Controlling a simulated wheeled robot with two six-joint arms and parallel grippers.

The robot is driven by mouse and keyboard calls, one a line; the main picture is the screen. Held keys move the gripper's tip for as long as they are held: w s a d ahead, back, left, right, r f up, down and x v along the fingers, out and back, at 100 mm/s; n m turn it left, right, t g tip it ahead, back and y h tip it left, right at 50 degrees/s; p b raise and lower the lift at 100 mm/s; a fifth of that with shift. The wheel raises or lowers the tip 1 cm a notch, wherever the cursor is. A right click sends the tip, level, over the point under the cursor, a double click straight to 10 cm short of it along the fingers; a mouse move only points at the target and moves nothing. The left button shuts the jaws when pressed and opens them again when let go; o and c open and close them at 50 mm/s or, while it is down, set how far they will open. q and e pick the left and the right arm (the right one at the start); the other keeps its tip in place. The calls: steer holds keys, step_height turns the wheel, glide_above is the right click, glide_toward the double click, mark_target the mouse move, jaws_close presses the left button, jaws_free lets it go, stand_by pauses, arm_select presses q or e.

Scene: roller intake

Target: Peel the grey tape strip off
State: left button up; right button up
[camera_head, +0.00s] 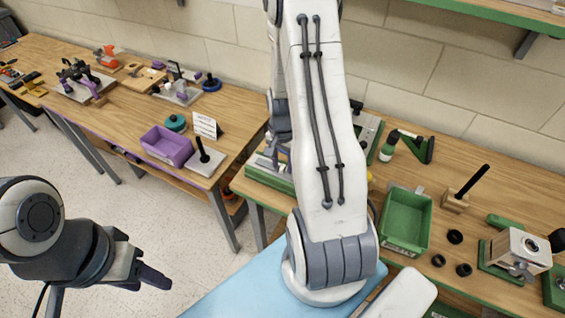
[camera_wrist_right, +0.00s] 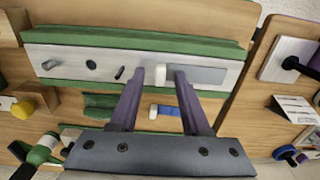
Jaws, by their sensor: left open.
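The grey tape strip (camera_wrist_right: 206,76) lies flat on a pale metal plate (camera_wrist_right: 75,52) in the right wrist view. A small white piece (camera_wrist_right: 160,77) stands at its left end. My right gripper (camera_wrist_right: 160,74) is open, with its fingertips on either side of the white piece and a gap to each side. I cannot tell how high the tips are above the plate. In the head view, my right arm hides most of this fixture; its green edge (camera_head: 268,179) shows. My left gripper (camera_head: 155,279) is open and empty over the floor at the lower left.
A knob (camera_wrist_right: 48,65) and a dark pin stand on the plate, left of my right gripper. A green tray (camera_head: 404,220) and a clamp block (camera_head: 518,250) stand on the right bench. A purple bin (camera_head: 167,146) and a sign (camera_head: 205,125) stand on the left bench.

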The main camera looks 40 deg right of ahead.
jaws_close()
steer(key=shift+r, duration=0.1)
steer(key=shift+r+p, duration=1.5)
steer(key=shift+r, duration=0.15)
steer(key=shift+r+p, duration=1.75)
steer(key=shift+r, duration=0.25)
